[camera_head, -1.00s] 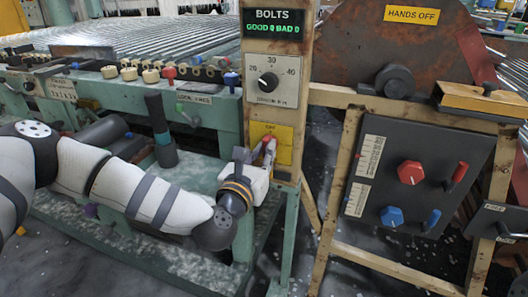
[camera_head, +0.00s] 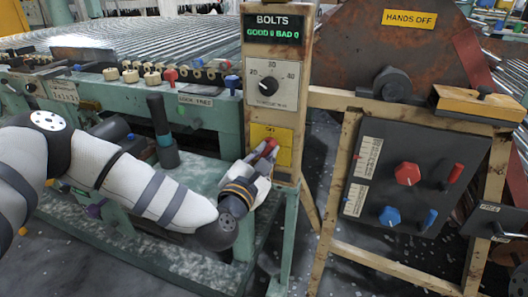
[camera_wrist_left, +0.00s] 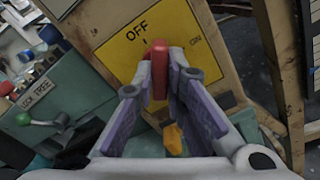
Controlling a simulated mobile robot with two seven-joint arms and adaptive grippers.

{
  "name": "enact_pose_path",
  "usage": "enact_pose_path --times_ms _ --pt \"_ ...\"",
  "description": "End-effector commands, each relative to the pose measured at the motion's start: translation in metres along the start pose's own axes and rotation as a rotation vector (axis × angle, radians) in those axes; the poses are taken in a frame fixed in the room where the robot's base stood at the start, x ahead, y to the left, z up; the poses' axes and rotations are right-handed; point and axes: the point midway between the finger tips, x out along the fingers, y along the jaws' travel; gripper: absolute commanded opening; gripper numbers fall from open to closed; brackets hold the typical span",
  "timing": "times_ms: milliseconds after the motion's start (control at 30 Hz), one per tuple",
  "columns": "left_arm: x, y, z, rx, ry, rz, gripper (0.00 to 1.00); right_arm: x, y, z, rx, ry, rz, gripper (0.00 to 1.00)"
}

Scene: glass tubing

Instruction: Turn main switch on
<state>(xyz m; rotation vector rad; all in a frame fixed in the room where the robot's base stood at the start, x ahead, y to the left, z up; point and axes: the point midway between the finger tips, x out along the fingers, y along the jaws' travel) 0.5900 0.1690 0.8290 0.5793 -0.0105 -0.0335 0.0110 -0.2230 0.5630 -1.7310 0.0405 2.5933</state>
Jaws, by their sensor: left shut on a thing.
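The main switch is a red handle (camera_head: 270,145) on a yellow plate (camera_head: 285,155) low on the wooden post. In the left wrist view the red handle (camera_wrist_left: 160,68) stands before the yellow plate (camera_wrist_left: 120,55), which has OFF printed on it and a second, partly legible label at its right. My left gripper (camera_head: 265,152) is at the handle, tilted to the right. In the left wrist view its fingers (camera_wrist_left: 161,72) are shut around the red handle, one on each side. My right gripper is in neither view.
Above the switch are a dial (camera_head: 268,86) and the BOLTS display (camera_head: 274,29). To the right, a dark panel (camera_head: 385,190) carries red and blue knobs and levers. A green conveyor frame (camera_head: 215,120) with several small knobs stands to the left.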

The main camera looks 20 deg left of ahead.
Motion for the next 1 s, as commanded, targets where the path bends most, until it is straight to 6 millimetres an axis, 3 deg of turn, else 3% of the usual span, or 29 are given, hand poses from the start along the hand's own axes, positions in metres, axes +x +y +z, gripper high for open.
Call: enact_pose_path --times_ms 600,1000 --pt "0.0 0.001 0.002 0.581 -0.001 0.001 0.0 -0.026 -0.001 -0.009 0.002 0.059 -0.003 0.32" --pt "0.0 0.001 0.001 0.875 0.001 0.002 0.0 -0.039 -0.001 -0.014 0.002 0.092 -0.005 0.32"
